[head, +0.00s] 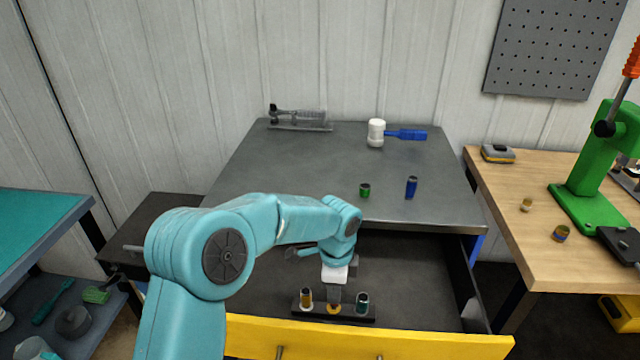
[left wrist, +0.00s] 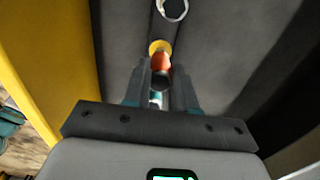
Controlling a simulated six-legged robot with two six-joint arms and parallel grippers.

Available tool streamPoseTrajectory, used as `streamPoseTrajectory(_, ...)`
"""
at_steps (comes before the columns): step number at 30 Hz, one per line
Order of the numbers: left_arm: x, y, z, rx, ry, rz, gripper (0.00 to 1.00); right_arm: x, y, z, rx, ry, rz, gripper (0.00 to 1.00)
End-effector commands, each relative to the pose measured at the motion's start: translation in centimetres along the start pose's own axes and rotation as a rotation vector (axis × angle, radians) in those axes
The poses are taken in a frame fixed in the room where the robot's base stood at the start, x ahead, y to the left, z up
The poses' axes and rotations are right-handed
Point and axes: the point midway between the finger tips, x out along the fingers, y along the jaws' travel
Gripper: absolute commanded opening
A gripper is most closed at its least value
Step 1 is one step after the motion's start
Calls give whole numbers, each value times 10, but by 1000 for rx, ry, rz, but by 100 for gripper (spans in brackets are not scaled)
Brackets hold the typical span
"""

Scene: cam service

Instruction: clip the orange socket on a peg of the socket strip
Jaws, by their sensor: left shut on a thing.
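The dark socket strip (head: 351,317) lies in the open drawer, near its yellow front. A socket with a yellow-orange band (head: 306,299) stands at its left end and a teal-banded socket (head: 362,303) at its right end. My left gripper (head: 334,294) points down over the middle of the strip. In the left wrist view its fingers (left wrist: 161,85) are shut on the orange socket (left wrist: 160,62), whose yellow-orange lower end (head: 334,309) shows below the fingertips in the head view. It is at or just above the strip; I cannot tell whether a peg is inside it.
The yellow drawer front (head: 400,342) is close on the near side. A wooden table (head: 545,265) with a green press (head: 590,180) is at right.

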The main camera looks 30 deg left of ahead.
Motion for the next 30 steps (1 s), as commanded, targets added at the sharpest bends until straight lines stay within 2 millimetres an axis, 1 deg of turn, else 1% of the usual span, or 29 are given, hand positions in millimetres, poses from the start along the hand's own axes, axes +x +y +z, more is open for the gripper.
streamPoseTrajectory(17,0,-1,0,-1,0,-1,0,-1,0,0,0,0,0,43)
streamPoseTrajectory(30,8,0,0,-1,0,0,0,4,2,0,0,0,0,43)
